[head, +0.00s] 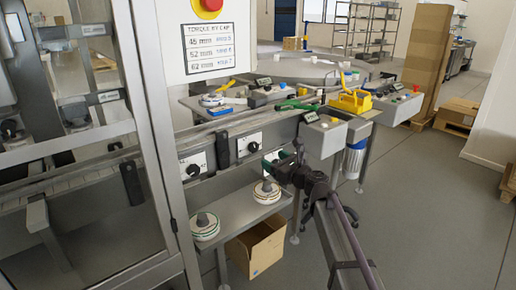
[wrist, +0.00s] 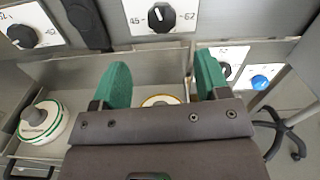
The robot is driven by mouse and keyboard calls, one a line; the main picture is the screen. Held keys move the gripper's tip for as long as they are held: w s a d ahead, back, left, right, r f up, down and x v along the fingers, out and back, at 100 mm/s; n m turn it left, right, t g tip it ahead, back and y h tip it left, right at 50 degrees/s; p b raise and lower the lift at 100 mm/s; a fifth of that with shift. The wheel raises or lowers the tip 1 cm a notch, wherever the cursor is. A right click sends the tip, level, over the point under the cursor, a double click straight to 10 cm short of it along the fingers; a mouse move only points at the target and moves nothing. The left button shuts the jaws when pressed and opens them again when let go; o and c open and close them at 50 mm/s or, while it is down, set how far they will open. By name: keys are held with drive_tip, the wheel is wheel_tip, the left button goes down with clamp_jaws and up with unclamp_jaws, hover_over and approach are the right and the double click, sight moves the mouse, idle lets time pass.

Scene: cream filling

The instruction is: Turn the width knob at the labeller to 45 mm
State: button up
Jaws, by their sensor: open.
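Several black dial knobs sit on white plates along the machine front. The one with a plate marked 45 at left and 62 at right (wrist: 161,17) is top centre in the wrist view, its pointer roughly upright; I take it as the width knob, though no name is readable. One dial (head: 253,147) shows in the head view, left of my gripper, and another (head: 193,170) further left. My gripper (head: 284,160) is open and empty, its green fingers (wrist: 157,85) apart, below and clear of the 45–62 knob. Part of a third plate is hidden behind it.
Below the dials, a grey shelf (head: 234,209) holds two round white pieces with grey knobs, left (head: 205,226) and right (head: 266,191). A cardboard box (head: 257,247) is underneath. A black handle (wrist: 86,22) stands between two dials. A blue button (wrist: 260,82) is at right.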

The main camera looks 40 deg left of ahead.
sight(255, 149)
drive_tip(key=a, duration=0.3)
drive_tip(key=w+a, duration=0.1)
drive_tip(key=a, duration=0.3)
drive_tip(key=w+a, duration=0.1)
drive_tip(key=a, duration=0.2)
drive_tip(key=shift+w+a, duration=0.2)
drive_tip(key=shift+a, duration=0.1)
drive_tip(key=shift+c, duration=0.2)
drive_tip(key=c, duration=0.9)
